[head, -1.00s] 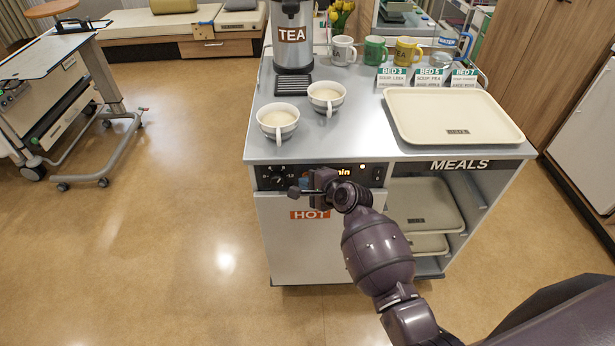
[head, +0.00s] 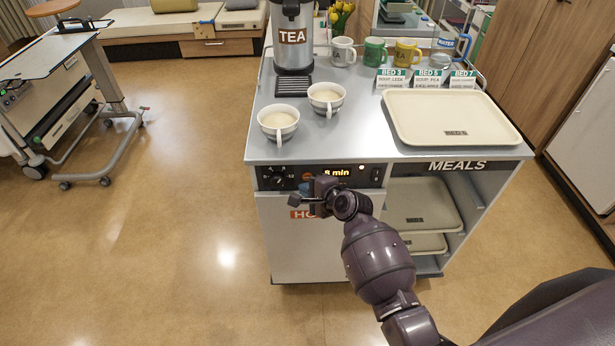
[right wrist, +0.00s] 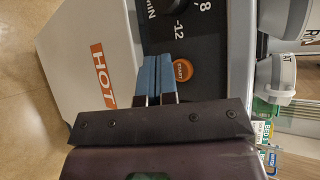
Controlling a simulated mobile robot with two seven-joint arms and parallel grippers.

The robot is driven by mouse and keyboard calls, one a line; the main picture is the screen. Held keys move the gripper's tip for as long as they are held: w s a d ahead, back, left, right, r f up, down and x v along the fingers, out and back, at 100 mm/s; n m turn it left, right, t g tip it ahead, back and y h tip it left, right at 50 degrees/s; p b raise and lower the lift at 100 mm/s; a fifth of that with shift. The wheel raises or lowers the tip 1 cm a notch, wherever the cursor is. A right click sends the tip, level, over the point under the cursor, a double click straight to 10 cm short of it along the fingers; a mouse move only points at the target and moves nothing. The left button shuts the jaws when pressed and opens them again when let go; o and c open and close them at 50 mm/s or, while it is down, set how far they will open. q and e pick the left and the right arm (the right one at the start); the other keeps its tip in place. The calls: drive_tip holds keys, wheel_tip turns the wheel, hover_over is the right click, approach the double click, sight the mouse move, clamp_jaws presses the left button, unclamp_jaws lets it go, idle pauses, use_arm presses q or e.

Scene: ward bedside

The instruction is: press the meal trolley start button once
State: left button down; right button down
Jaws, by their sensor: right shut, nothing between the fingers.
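The meal trolley (head: 256,146) stands in front of me with a dark control panel on its front edge. The round orange start button (right wrist: 183,70) shows whole in the right wrist view, lettered START; in the head view only a bit of it shows above my gripper. My right gripper (head: 305,190) is shut and empty in front of the panel. In the right wrist view its blue fingertips (right wrist: 158,72) lie just left of the button, over the HOT door's edge; I cannot tell whether they touch anything. The lit display (head: 337,173) shows a time in minutes. My left gripper is not in view.
A dial knob (head: 273,181) sits left of the button. An overbed table (head: 60,60) is at left; floor between is clear.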

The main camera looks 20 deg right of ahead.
drive_tip(key=s+p, duration=0.1)
drive_tip(key=s, duration=0.1)
drive_tip(key=s+a+p, duration=0.1)
drive_tip(key=s, duration=0.1)
drive_tip(key=shift+s+a+r, duration=0.1)
drive_tip(key=shift+s+a, duration=0.05)
drive_tip(key=shift+s, duration=0.1)
idle(0.8)
drive_tip(key=s+d+r+n+t+h, duration=0.2)
drive_tip(key=s+d+r+n+h, duration=0.3)
drive_tip(key=n, duration=0.8)
drive_tip(key=s+d+f+n+g, duration=0.1)
drive_tip(key=s+d+f+n, duration=0.1)
drive_tip(key=s, duration=0.7)
drive_tip(key=s+d+f+n+g, duration=0.1)
drive_tip(key=s+d+f, duration=0.3)
drive_tip(key=s, duration=0.6)
drive_tip(key=shift+s+d+f+n, duration=0.15)
drive_tip(key=shift+s+f+n, duration=0.15)
drive_tip(key=shift+f+n, duration=0.65)
